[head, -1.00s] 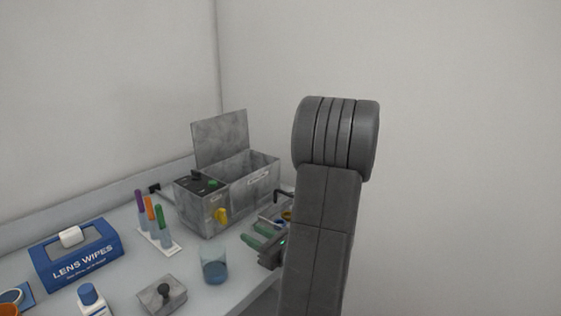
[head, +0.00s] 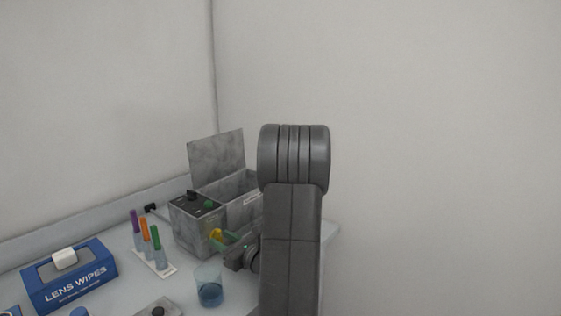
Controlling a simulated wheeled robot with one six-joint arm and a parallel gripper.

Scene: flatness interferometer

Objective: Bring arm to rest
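My arm rises in the middle of the head view, its dark grey upper joint bent over, and hides part of the bench. My gripper (head: 232,241) is small and partly hidden behind the arm, at the right side of the grey instrument box. Its green fingers look apart, with nothing seen between them. In the picture they lie close beside the yellow knob (head: 216,235); I cannot tell whether they touch it. The grey instrument box (head: 196,228) has its lid (head: 216,158) standing open.
A blue lens wipes box (head: 68,282), a rack of coloured tubes (head: 160,267), a glass beaker with blue liquid (head: 209,287) and a grey block with a black knob (head: 157,311) stand on the bench. Free space lies right of the bench (head: 333,232).

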